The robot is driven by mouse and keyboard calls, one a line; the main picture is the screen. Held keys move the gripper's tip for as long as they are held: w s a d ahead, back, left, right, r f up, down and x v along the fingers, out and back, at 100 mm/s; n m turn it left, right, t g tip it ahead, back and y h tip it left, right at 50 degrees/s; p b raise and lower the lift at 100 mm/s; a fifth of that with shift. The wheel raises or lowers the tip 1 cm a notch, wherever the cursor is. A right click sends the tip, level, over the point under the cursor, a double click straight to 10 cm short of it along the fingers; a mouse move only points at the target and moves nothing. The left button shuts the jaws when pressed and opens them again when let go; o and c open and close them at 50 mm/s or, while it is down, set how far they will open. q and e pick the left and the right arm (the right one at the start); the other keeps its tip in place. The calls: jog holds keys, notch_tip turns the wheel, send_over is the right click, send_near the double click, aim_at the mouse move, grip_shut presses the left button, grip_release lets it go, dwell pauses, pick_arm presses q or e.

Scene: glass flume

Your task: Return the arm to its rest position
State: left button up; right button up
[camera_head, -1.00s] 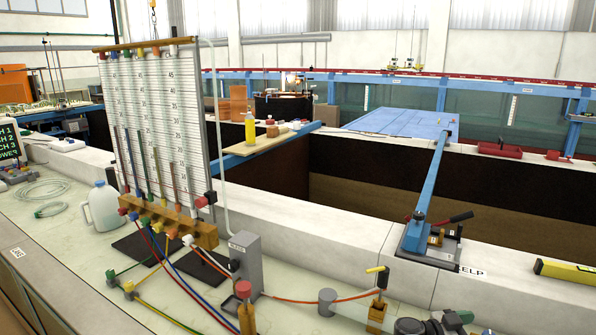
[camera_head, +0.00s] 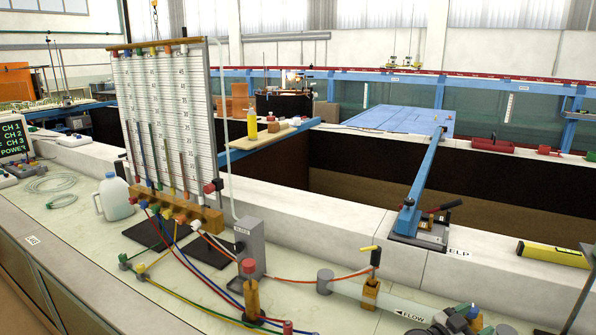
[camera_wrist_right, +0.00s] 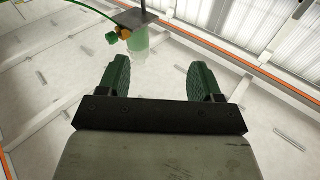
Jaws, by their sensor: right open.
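My right gripper (camera_wrist_right: 158,80) shows in the right wrist view, with two green ribbed fingers spread apart and nothing between them. It points up toward the pale ceiling. My left gripper is in neither view. In the wrist view, a greenish cylinder (camera_wrist_right: 135,42) with a dark plate, an orange-yellow fitting and a green hose is beyond the fingers, clear of them.
Coloured hoses cross the bench. A grey rod (camera_head: 580,302) stands at lower right.

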jog(key=s+a+f+n+t+y, duration=0.2)
jog(key=s+a+n+t+y, duration=0.25)
jog(key=a+n+y, duration=0.5)
jog(key=s+a+f+n+t+y, duration=0.1)
jog(key=s+a+n+t+y, duration=0.35)
jog(key=a+n+y, duration=0.5)
jog(key=s+a+f+m+g, duration=0.15)
jog(key=s+g, duration=1.05)
jog(key=s, duration=1.6)
notch_tip(320, 180, down, 33)
jog(key=s+g+b, duration=0.1)
jog(key=s+b, duration=0.1)
jog(key=b, duration=0.4)
pick_arm(q)
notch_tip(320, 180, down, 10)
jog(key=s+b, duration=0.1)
jog(key=b, duration=0.3)
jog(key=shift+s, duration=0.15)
pick_arm(e)
jog(key=s+d+f+g, duration=0.1)
jog(key=s+d+f, duration=0.1)
jog(key=s+f, duration=1.4)
notch_tip(320, 180, down, 3)
jog(key=shift+r+h, duration=0.1)
jog(key=shift+h, duration=0.2)
